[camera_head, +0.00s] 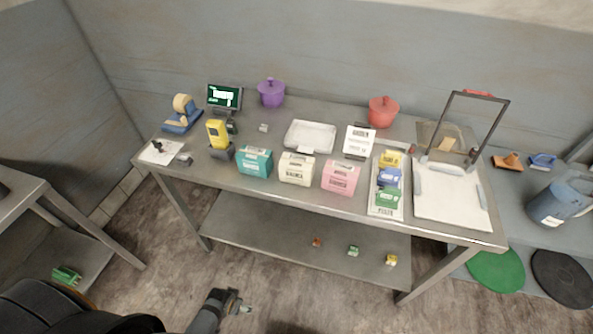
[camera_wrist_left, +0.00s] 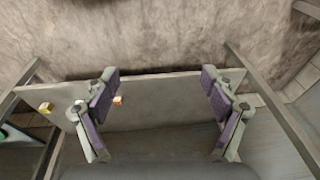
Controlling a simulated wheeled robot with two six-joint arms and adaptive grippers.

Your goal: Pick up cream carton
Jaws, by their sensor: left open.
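The cream carton (camera_head: 296,168) stands upright near the front edge of the metal table. It is between a teal carton (camera_head: 255,162) on its left and a pink carton (camera_head: 340,177) on its right. My left gripper (camera_head: 236,303) is low in front of the table, below and away from the cartons. In the left wrist view my left gripper (camera_wrist_left: 160,108) is open with nothing between its fingers. The cream carton does not show in that view. My right gripper is in neither view.
The table (camera_head: 225,182) has a lower shelf (camera_head: 290,240) with small orange, green and yellow boxes. A white tray (camera_head: 310,137) lies behind the cream carton. A yellow scanner (camera_head: 217,132) and rack of small boxes (camera_head: 386,205) stand on either side. Floor before the table is open.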

